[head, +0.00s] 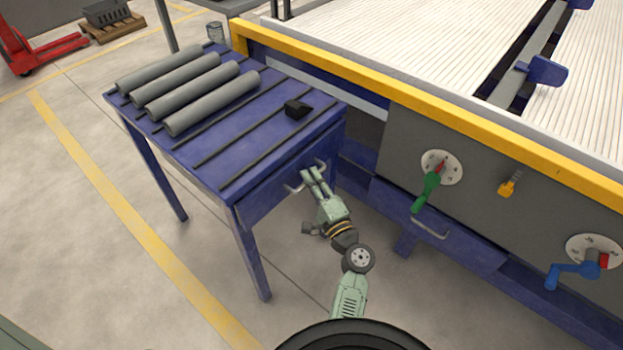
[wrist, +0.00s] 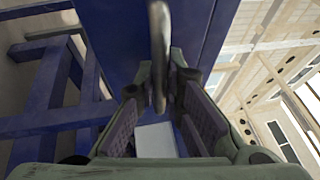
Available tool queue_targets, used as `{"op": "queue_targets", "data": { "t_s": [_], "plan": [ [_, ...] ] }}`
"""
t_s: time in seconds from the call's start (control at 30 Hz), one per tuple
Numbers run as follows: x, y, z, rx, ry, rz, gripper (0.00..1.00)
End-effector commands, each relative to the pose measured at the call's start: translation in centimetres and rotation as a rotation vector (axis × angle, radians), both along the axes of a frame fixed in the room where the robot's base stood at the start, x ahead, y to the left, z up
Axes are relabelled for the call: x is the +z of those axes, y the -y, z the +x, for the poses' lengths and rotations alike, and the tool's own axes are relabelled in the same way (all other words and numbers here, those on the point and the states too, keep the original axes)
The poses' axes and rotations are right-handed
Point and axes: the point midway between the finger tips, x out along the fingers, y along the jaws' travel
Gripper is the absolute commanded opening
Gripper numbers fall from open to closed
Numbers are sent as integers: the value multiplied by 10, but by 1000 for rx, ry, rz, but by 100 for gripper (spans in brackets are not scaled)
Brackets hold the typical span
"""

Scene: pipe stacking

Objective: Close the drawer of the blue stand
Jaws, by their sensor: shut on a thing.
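The blue stand (head: 230,150) is left of centre in the head view. Its drawer (head: 262,203) is below the top on the side facing my arm, with a grey bar handle (head: 293,188). I cannot tell clearly how far the drawer is out. My gripper (head: 313,174) reaches up to the handle from below right and is shut on it. In the wrist view the handle (wrist: 159,40) runs between the two fingers of my gripper (wrist: 160,92), in front of a blue panel. The fingers hide part of the handle.
To the right is a large machine with a yellow edge (head: 440,102), a green crank (head: 427,192) and a blue crank (head: 575,271). The floor left of the stand is clear.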

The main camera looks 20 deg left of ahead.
Motion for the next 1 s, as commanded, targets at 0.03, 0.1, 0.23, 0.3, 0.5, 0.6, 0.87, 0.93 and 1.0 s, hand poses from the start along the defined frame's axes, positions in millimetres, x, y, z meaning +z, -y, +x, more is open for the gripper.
{"op": "queue_targets", "data": {
  "t_s": [0.03, 0.1, 0.23, 0.3, 0.5, 0.6, 0.87, 0.93, 1.0],
  "plan": [
    [0, 0, 0, 0, 0, 0, 0],
    [0, 0, 0, 0, -1, 1, 0],
    [0, 0, 0, 0, -1, 1, 0],
    [0, 0, 0, 0, -1, 1, 0],
    [0, 0, 0, 0, 0, 1, 0],
    [-1, -7, 2, 3, 0, 1, 0],
    [-2, -58, 22, 2, 2, 1, 0],
    [-2, -69, 26, 2, 0, 1, 0],
    [0, -74, 28, 0, 1, 1, 0]
  ]
}}
